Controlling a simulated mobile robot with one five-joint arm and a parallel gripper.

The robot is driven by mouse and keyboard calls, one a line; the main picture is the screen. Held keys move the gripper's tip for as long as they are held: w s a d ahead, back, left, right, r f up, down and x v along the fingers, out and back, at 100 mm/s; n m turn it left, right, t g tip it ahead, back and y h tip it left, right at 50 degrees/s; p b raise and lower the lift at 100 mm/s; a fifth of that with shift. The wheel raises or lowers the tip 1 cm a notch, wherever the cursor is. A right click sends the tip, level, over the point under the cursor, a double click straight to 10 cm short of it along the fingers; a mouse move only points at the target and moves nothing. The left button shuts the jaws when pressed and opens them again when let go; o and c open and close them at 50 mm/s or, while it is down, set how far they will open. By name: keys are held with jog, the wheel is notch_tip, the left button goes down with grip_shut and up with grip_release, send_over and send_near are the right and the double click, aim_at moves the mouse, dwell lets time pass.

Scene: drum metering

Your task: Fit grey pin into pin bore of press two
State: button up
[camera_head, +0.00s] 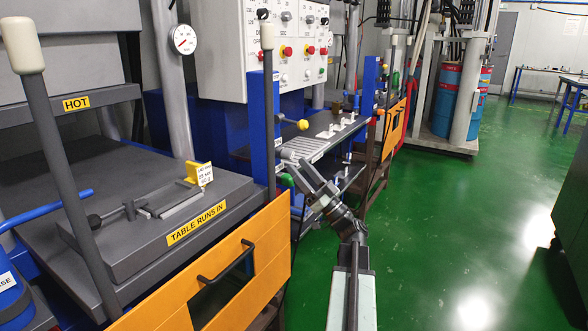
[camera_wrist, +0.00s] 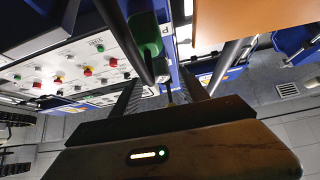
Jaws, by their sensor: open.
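My gripper (camera_head: 290,160) is at the end of my arm, by the blue post (camera_head: 270,120) at the near side of the middle press. In the wrist view its two dark fingers stand apart, and my gripper (camera_wrist: 162,92) is open. A green part (camera_wrist: 145,35) lies beyond the left finger. I cannot make out the pin bore in either view.
The left press has a grey table marked "TABLE RUNS IN" (camera_head: 197,225) and an orange guard (camera_head: 255,252) in front. A tall lever (camera_head: 268,80) stands near my gripper. Blue and red drums (camera_head: 462,95) stand at the back. The green floor (camera_head: 430,230) to the right is clear.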

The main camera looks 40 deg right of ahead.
jog(key=b+v, duration=0.1)
jog(key=v, duration=0.3)
jog(key=shift+b, duration=0.3)
dwell(0.7)
